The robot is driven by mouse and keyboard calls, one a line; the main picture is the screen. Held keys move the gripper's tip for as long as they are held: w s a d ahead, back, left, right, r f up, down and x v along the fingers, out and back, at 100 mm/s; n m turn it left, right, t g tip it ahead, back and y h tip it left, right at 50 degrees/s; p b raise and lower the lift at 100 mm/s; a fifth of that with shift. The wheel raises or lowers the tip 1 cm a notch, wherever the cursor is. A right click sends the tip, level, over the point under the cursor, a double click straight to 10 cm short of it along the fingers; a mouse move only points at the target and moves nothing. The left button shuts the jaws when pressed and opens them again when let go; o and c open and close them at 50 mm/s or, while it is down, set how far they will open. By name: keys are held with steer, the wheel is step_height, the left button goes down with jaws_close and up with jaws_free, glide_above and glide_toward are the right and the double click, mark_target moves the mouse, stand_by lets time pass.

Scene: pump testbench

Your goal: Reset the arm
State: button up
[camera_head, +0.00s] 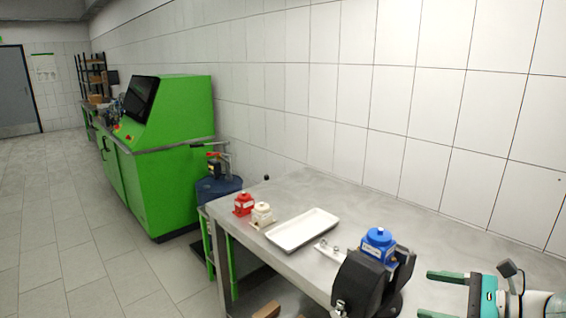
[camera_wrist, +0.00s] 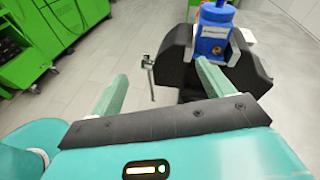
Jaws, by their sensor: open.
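My gripper (camera_head: 438,294) is at the lower right of the head view, with its two green fingers apart and nothing between them. In the wrist view my gripper (camera_wrist: 160,88) also shows with fingers spread wide and empty. A blue pump (camera_head: 377,243) sits in a black vise-like holder (camera_head: 362,284) on the metal table, left of my gripper and apart from it. In the wrist view the blue pump (camera_wrist: 213,32) and the black holder (camera_wrist: 177,62) are beyond the fingers, near the right finger. I cannot tell from that view whether the right finger touches the holder.
The metal table (camera_head: 330,207) carries a white tray (camera_head: 302,230), a red pump (camera_head: 243,204) and a cream pump (camera_head: 262,215). A green test machine (camera_head: 178,160) and a blue barrel (camera_head: 217,188) stand to the left. A tiled wall (camera_head: 330,95) runs behind the table.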

steer(key=s+a+n+g+h, duration=0.2)
steer(key=s+a+n+h, duration=0.3)
steer(key=a+n, duration=0.4)
steer(key=s+a+n+g+h, duration=0.2)
steer(key=s+a+n+h, duration=0.4)
steer(key=n, duration=0.8)
steer(key=a, duration=0.3)
steer(key=shift+f+n+h, duration=0.3)
steer(key=shift+h, duration=0.1)
